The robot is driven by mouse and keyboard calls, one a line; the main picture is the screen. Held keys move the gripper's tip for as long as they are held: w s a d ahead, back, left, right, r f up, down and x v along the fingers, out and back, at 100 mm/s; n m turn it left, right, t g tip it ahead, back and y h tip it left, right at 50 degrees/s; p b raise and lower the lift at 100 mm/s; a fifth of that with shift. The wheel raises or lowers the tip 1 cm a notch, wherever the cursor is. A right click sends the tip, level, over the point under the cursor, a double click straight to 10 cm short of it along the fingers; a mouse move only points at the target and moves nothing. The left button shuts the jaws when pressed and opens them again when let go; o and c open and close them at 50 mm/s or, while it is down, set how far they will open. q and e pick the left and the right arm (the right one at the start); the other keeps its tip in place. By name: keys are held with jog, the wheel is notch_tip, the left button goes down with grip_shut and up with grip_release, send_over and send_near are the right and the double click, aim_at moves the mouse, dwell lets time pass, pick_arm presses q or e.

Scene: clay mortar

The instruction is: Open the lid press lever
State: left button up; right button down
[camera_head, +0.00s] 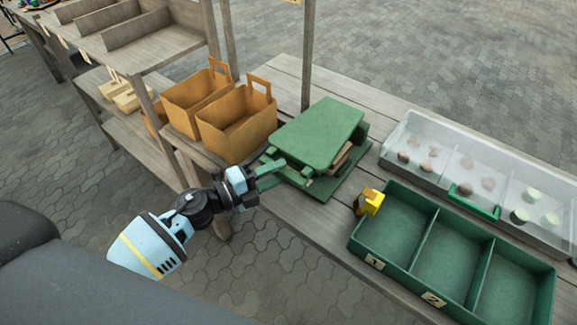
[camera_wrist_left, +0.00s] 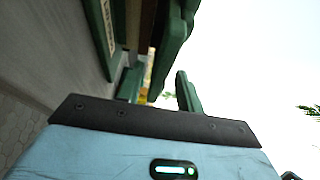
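The green lid press (camera_head: 320,135) stands on the plank table, its broad flat lid above a base, with light brown pieces between them. In the head view my left gripper (camera_head: 269,175) reaches its near left side. Its two green fingers are apart. In the left wrist view the left gripper (camera_wrist_left: 159,88) is also open, and a long green part of the press (camera_wrist_left: 174,40) comes down close to the space between the fingers. I cannot tell whether it is the lever or whether a finger touches it. My right gripper is in neither view.
Two brown open bags (camera_head: 237,122) stand close behind the left gripper. A green divided tray (camera_head: 447,250) and a yellow object (camera_head: 369,202) are to the right. A clear-covered case (camera_head: 480,180) lies behind the tray. Wooden shelves (camera_head: 140,45) stand at upper left.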

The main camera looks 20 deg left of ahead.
aim_at(286, 169)
pick_arm(q)
jog(key=shift+x, duration=1.9)
jog(key=shift+c, duration=0.5)
grip_shut()
